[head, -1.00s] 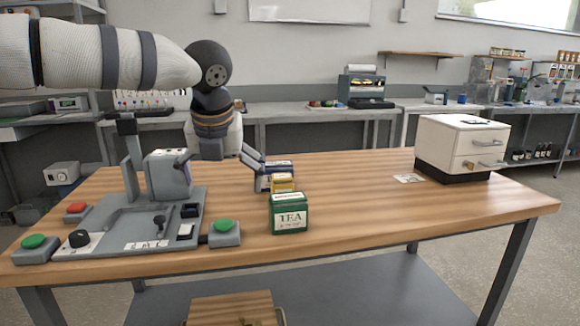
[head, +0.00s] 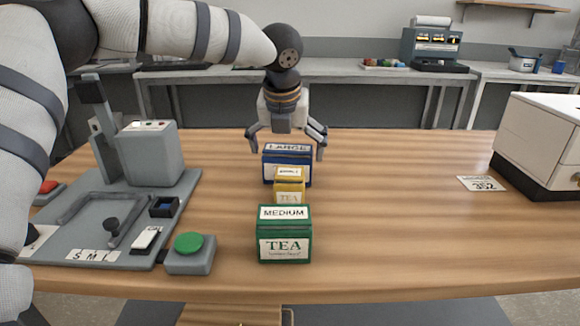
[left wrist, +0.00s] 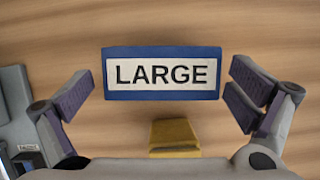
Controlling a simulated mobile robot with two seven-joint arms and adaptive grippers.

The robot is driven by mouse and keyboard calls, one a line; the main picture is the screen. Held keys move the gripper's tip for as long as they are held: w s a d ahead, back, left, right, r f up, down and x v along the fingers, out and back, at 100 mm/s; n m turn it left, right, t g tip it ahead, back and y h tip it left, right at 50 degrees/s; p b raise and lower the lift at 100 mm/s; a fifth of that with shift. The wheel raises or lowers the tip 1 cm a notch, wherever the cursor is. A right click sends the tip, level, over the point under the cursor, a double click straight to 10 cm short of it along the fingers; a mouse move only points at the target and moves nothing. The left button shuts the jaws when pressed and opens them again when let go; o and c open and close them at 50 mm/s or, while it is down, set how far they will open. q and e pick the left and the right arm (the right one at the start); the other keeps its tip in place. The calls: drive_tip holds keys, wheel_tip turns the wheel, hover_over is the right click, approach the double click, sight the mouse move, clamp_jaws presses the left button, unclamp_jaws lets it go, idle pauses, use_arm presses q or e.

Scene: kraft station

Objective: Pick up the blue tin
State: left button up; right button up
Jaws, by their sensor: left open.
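The blue tin (head: 299,170), with LARGE on its lid, stands upright on the wooden table behind the small yellow tin (head: 289,189) and the green MEDIUM TEA tin (head: 285,236). My left gripper (head: 287,150) is open above the blue tin, its fingers out to either side. In the left wrist view the lid of the blue tin (left wrist: 163,74) lies between the spread fingers (left wrist: 160,100), apart from both. The yellow tin (left wrist: 174,136) shows just below it there. My right gripper is not in view.
A grey fixture (head: 125,215) with a green button (head: 189,243) stands on the left of the table. A white drawer cabinet (head: 545,145) and a label card (head: 481,184) are on the right. The table between tins and card is clear.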

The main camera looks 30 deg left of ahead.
sight(289, 160)
use_arm(q)
drive_tip(key=x, duration=0.4)
drive_tip(key=shift+w+f, duration=0.2)
drive_tip(key=shift+w, duration=0.05)
drive_tip(key=shift+r, duration=0.1)
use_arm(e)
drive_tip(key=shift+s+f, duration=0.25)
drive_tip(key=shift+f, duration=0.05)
use_arm(q)
drive_tip(key=c, duration=1.2)
drive_tip(key=shift+r, duration=0.15)
